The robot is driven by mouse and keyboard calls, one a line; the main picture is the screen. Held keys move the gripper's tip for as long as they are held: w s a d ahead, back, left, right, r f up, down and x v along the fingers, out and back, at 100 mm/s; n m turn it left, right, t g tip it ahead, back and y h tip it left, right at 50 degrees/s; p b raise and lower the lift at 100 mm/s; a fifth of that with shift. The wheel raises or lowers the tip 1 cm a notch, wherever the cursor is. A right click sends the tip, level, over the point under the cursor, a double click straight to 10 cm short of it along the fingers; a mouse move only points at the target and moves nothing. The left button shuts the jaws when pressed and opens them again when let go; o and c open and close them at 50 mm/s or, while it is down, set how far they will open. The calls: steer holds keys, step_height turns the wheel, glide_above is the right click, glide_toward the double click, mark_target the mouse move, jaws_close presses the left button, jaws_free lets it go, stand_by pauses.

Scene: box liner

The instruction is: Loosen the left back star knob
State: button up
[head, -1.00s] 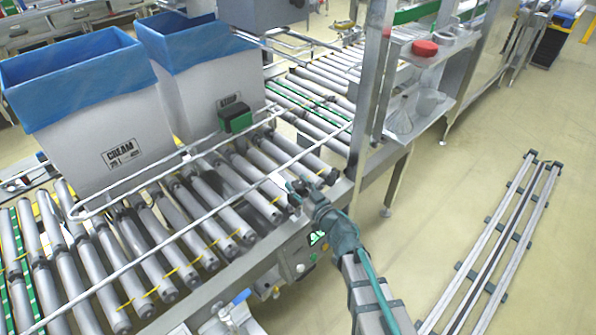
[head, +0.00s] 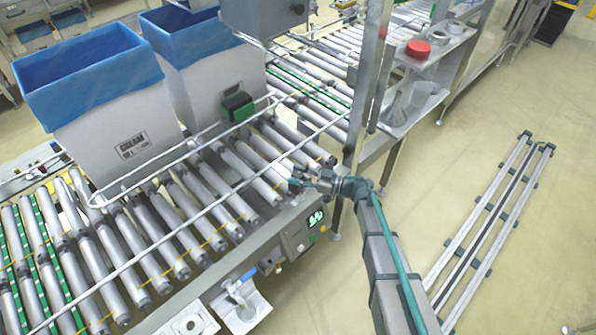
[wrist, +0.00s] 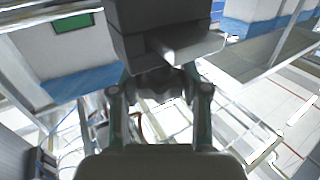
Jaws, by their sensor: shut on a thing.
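My gripper (head: 296,183) is at the right end of the guide rail over the roller conveyor, at the end of my arm. In the wrist view its two fingers (wrist: 160,88) stand on either side of a dark, lobed star knob (wrist: 158,82) and are shut on it. The knob sits just under a dark grey block with a light metal bar. In the head view the knob is too small and too covered by my gripper to make out. I cannot tell from these views whether it is the left back one or how loose it is.
Two white boxes with blue liners (head: 88,75) stand on the rollers (head: 165,235) behind the guide rail (head: 215,205). A steel post (head: 371,80) and a shelf with a red lid (head: 418,48) stand close to the right of my gripper.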

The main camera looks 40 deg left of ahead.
steer(key=n+g+h, duration=0.2)
steer(key=n+g, duration=0.1)
steer(key=g, duration=0.1)
steer(key=n+g+h+b, duration=0.1)
steer(key=n+g+h, duration=0.2)
steer(key=shift+w+a+f+g+h, duration=0.1)
steer(key=shift+w+a+g+h, duration=0.1)
steer(key=shift+g+h, duration=0.15)
steer(key=shift+s+d+r+n+g+h+p, duration=0.1)
steer(key=shift+n+g+h+p, duration=0.1)
steer(key=shift+n+g+h, duration=0.3)
steer(key=shift+r+n+g+h+p, duration=0.1)
steer(key=shift+n+g+h+p, duration=0.15)
steer(key=shift+n+h, duration=0.25)
steer(key=shift+h+p, duration=0.3)
steer(key=shift+h, duration=0.15)
steer(key=shift+s+d+f+n+g+h, duration=0.1)
steer(key=shift+n+g+h, duration=0.2)
steer(key=shift+n+g, duration=0.1)
steer(key=o, duration=1.2)
steer(key=shift+c, duration=0.2)
steer(key=shift+f, duration=0.1)
